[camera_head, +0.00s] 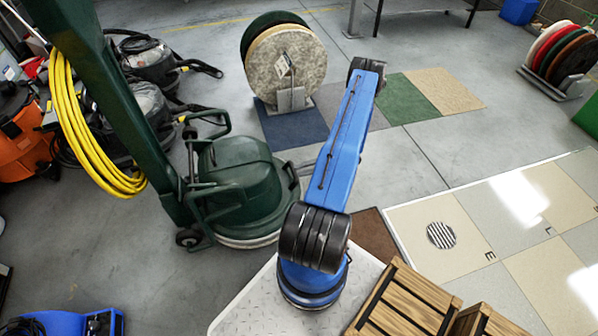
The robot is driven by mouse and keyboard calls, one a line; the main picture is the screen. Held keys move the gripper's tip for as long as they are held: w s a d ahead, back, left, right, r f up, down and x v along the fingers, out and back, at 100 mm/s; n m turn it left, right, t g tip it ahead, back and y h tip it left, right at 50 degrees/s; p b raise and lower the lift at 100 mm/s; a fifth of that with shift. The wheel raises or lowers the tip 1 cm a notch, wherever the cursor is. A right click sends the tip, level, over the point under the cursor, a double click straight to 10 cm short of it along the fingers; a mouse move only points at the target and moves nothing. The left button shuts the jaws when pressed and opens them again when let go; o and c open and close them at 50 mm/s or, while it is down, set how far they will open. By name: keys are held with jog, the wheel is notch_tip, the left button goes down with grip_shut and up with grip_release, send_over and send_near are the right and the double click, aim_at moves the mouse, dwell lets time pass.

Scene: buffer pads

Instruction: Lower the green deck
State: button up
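The green deck (240,180) belongs to a floor machine at the centre left. It is a rounded dark green housing with a pale pad or rim (248,241) along its lower edge. A dark green bar frame (212,124) rises behind it, and a thick green column (110,90) leans up to the top left. I cannot tell how far the deck's underside is from the floor. My gripper is not visible; the arm's far end past the upper black joint is hidden.
A yellow hose coil (85,140) hangs by the column. Round pads stand in a rack (290,98) behind the deck; more pads stand at the far right (565,55). Wooden crates (405,305) lie front right. Carpet tiles (408,100) and grey floor are open beyond.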

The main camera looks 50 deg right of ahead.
jog(key=v, duration=1.6)
jog(key=shift+s+d, duration=0.1)
jog(key=shift+d, duration=0.05)
